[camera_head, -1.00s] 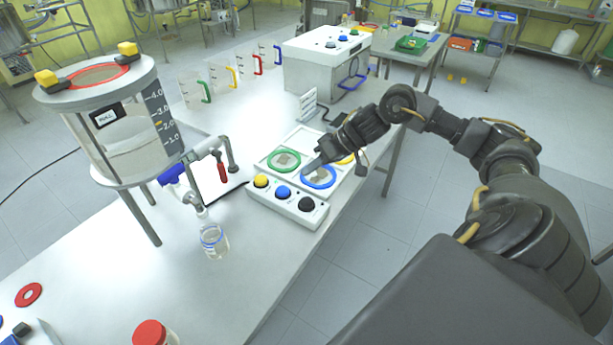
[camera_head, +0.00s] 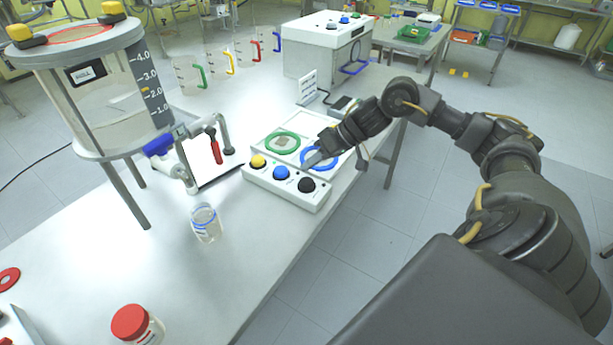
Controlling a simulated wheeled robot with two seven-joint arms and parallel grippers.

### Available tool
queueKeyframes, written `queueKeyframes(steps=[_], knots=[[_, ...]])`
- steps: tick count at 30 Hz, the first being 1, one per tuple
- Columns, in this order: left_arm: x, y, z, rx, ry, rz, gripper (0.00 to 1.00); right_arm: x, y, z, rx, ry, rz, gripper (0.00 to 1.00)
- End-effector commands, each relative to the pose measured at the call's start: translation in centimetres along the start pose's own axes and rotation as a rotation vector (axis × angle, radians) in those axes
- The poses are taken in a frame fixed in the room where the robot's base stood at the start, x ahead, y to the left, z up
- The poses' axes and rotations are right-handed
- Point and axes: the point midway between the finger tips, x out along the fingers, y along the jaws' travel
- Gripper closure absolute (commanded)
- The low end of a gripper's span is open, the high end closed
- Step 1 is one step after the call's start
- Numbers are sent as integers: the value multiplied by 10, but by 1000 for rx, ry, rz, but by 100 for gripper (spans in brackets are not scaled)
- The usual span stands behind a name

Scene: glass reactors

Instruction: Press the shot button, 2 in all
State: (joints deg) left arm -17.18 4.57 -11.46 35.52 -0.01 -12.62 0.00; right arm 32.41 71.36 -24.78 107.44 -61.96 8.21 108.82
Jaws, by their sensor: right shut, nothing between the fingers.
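A white button box (camera_head: 270,190) stands on the bench with a yellow button (camera_head: 258,161), a blue button (camera_head: 281,173) and a black button (camera_head: 307,185) in a row. Their labels are too small to read, so I cannot tell which is the shot button. My right gripper (camera_head: 312,161) is shut and empty, its fingers pointing down and left over the box's back edge. The tip is just behind the blue and black buttons; I cannot tell whether it touches the box. My left gripper is not in view.
Behind the buttons lies a white panel with a green ring (camera_head: 283,143) and a blue ring (camera_head: 320,158), partly covered by my gripper. A glass reactor (camera_head: 100,95) stands left. A glass bottle (camera_head: 206,224) and a red-lidded jar (camera_head: 138,323) stand in front.

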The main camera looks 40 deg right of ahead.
Motion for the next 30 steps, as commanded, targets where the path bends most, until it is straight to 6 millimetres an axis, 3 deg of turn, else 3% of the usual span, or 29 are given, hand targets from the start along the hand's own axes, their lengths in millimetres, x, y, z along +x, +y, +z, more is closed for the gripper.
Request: queueKeyframes(steps=[7, 30], knots=[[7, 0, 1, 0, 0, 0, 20, 16, 11, 12, 3, -2, 0, 100], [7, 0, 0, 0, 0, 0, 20, 16, 12, 12, 2, -2, 0, 100]])
